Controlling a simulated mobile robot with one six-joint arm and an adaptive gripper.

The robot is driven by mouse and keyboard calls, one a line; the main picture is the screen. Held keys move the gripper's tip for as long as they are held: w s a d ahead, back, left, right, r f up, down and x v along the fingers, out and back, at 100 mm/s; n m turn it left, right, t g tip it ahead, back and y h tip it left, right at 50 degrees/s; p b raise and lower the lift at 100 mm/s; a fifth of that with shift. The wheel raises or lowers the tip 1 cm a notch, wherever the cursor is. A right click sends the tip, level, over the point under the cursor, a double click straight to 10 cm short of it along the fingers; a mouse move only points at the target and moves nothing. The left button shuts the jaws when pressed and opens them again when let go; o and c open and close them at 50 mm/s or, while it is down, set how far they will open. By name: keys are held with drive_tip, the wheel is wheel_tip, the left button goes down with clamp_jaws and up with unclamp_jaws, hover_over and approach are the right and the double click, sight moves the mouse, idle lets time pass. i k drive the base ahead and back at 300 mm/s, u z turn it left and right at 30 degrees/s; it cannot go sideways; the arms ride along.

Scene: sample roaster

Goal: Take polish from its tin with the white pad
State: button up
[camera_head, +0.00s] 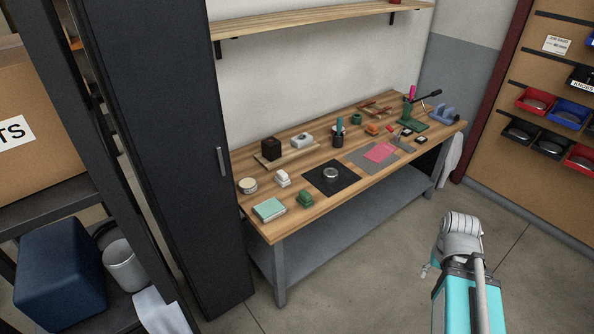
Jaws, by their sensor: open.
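The workbench (315,205) stands across the room from me. A small white block-like thing (282,179) near its left end may be the white pad. A round, pale, low tin (247,186) stands just left of it, close to the cabinet. A silver round piece (330,173) lies on a black mat (345,182) at mid-bench; I cannot tell which round thing holds polish. My gripper (426,269) shows small beside my arm at lower right, open, mostly hidden, and far from the bench.
A tall dark cabinet (180,130) stands against the bench's left end. A rack with a navy box (60,275) is at the left. A green box (269,209), a green block (305,198) and a pink sheet (380,152) lie on the bench. Floor in front is clear.

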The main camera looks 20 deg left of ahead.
sight(281, 178)
drive_tip(key=u, duration=0.05)
drive_tip(key=i, duration=0.6)
drive_tip(key=u, duration=0.75)
drive_tip(key=i, duration=0.65)
drive_tip(key=u, duration=0.5)
